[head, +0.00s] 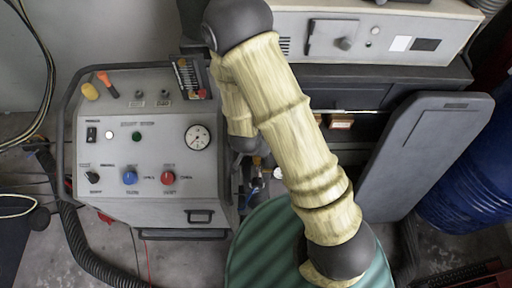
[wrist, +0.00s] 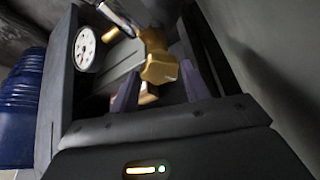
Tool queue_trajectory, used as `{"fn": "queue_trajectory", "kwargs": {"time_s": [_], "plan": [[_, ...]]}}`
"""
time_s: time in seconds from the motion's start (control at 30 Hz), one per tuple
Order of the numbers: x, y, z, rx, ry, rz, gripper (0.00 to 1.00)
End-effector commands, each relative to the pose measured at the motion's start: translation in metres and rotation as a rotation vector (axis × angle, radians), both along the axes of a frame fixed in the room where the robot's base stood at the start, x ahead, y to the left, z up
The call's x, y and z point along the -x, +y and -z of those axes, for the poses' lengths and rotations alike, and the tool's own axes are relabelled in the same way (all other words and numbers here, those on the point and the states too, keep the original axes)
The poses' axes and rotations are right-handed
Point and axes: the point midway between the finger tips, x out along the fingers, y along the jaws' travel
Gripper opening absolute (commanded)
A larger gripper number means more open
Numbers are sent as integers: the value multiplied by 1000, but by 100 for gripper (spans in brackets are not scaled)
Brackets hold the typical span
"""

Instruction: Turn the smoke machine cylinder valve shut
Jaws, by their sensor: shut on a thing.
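In the wrist view, the brass cylinder valve (wrist: 158,68) lies ahead of and between the two dark purple fingers of my gripper (wrist: 160,76). A copper-coloured part (wrist: 148,94) shows lower down between the fingers. My gripper is shut on the valve; the exact contact is partly hidden. In the head view, my gripper (head: 254,186) is small and low beside the right side of the grey control console (head: 150,215), mostly covered by my arm. The cylinder itself cannot be made out clearly there.
A white gauge (wrist: 85,48) sits left of the valve in the wrist view. A blue drum (head: 465,165) and a grey leaning panel (head: 420,150) stand at right. A green ribbed round surface (head: 265,245) lies below my arm. A black hose (head: 85,250) runs at left.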

Motion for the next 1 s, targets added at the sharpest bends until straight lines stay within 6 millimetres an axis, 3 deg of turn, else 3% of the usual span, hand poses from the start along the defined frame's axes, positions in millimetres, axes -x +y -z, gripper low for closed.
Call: {"fn": "queue_trajectory", "kwargs": {"time_s": [0.17, 0.2, 0.3, 0.73, 1.0], "plan": [[-2, 0, -1, -1, -5, -1, 24], [-2, 0, -1, -1, -5, -1, 53], [-1, 0, 0, 0, -3, -1, 69], [0, -1, 2, -1, -1, -42, 69], [0, -4, 4, -1, -2, -257, 69]]}}
